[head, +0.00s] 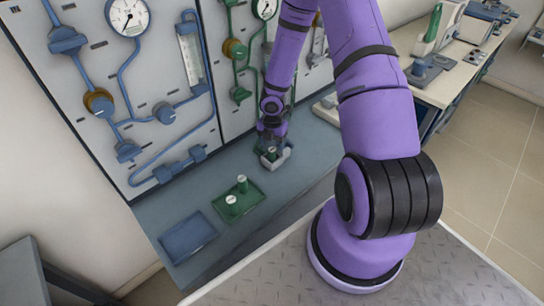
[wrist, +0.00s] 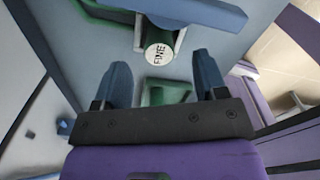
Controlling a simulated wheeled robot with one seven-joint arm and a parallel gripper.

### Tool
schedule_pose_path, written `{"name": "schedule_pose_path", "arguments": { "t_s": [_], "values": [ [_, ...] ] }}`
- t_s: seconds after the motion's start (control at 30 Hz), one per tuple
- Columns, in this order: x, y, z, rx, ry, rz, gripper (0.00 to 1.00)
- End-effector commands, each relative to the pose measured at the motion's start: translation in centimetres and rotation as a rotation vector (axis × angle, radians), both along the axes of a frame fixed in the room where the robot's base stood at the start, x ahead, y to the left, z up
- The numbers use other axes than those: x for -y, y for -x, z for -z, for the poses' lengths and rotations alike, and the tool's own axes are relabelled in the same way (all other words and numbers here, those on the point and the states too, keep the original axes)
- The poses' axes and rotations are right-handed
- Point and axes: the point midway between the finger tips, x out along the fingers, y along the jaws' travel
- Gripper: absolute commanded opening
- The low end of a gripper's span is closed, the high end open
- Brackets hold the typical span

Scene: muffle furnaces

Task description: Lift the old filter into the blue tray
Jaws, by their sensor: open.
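My gripper (head: 271,137) is above a small light-grey holder at the foot of the panel, pointing down. In the wrist view my gripper (wrist: 160,72) has its two fingers apart with nothing visibly clasped. A round white cap marked "FINE" (wrist: 159,55) shows just beyond and between the fingertips; its body is mostly hidden. A small green part (head: 272,151) shows at the holder under my gripper; I cannot tell whether it is the old filter. The blue tray (head: 188,237) is empty on the bench at the left.
A green tray (head: 256,194) beside the blue one holds a white-topped filter (head: 232,204) and a green one (head: 242,184). The panel with blue and green pipes (head: 125,75) rises behind. A blue part (wrist: 195,12) lies close above the cap.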

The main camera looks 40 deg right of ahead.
Motion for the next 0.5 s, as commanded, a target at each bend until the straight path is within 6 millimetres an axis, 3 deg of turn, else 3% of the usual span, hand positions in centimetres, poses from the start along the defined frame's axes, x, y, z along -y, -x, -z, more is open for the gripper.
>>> {"name": "schedule_pose_path", "arguments": {
  "t_s": [0.23, 0.5],
  "values": [
    [-0.4, 0.0, 3.0, -0.001, 0.0, -0.002, 0.66],
    [-0.2, 0.0, 4.2, 0.0, 0.0, 0.0, 0.66]
  ]
}}
